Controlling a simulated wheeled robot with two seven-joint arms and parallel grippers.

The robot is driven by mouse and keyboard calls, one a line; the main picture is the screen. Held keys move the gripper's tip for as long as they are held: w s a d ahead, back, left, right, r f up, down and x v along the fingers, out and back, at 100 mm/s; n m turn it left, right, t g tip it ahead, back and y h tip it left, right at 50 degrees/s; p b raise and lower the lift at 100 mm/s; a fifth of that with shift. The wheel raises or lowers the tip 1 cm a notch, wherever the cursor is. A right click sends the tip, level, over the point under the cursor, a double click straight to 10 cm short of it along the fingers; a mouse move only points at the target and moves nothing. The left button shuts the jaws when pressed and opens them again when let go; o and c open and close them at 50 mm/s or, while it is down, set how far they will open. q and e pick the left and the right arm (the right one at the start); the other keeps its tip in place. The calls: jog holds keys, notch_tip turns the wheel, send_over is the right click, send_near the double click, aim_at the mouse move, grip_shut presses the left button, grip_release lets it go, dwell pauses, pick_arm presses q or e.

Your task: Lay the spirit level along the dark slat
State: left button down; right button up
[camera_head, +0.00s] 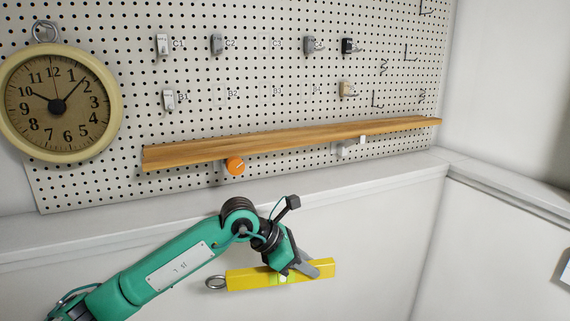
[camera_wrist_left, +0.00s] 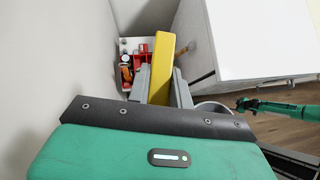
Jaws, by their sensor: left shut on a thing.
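The yellow spirit level (camera_head: 245,279) is held in my left gripper (camera_head: 291,273), whose fingers are shut around its middle. It lies nearly level, its right end slightly higher, with a metal ring at its left end. A greenish vial shows under the fingers. In the left wrist view the level (camera_wrist_left: 162,55) sticks out between the fingers (camera_wrist_left: 159,88). The only slat I see is a brown wooden one (camera_head: 290,139) across the lower pegboard, up from the level and apart from it. A small green arm, seemingly my right, ends in a dark gripper (camera_wrist_left: 246,104), too small to read.
An orange knob (camera_head: 235,166) and a pale bracket (camera_head: 350,146) sit under the slat. A round clock (camera_head: 57,105) hangs left. Several small hooks and locks dot the pegboard (camera_head: 200,75). A ledge (camera_head: 150,222) runs below. A tray of tools (camera_wrist_left: 127,66) shows in the wrist view.

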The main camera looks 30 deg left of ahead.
pick_arm(q)
jog(key=w+a+r+n+t+y+b, duration=0.1)
jog(key=w+a+r, duration=0.15)
jog(key=r, duration=1.15)
jog(key=w+a+r+n+t+b, duration=0.15)
jog(key=a+r, duration=0.25)
jog(key=r, duration=1.1)
jog(key=shift+g, duration=0.45)
jog(key=w+a+p, duration=0.2)
jog(key=w+a, duration=0.1)
jog(key=w+a+p, duration=0.2)
jog(key=w+a, duration=0.1)
jog(key=w+a+p, duration=0.2)
jog(key=w+a, duration=0.1)
jog(key=a, duration=0.1)
jog(key=shift+f, duration=0.4)
jog(key=shift+w+a+f, duration=0.55)
jog(key=shift+a+f, duration=0.05)
jog(key=shift+f, duration=0.05)
jog(key=shift+f+b, duration=0.3)
jog(key=shift+f, duration=0.1)
jog(key=shift+f, duration=0.1)
jog(key=c, duration=1.2)
grip_release()
jog(key=shift+o, duration=0.2)
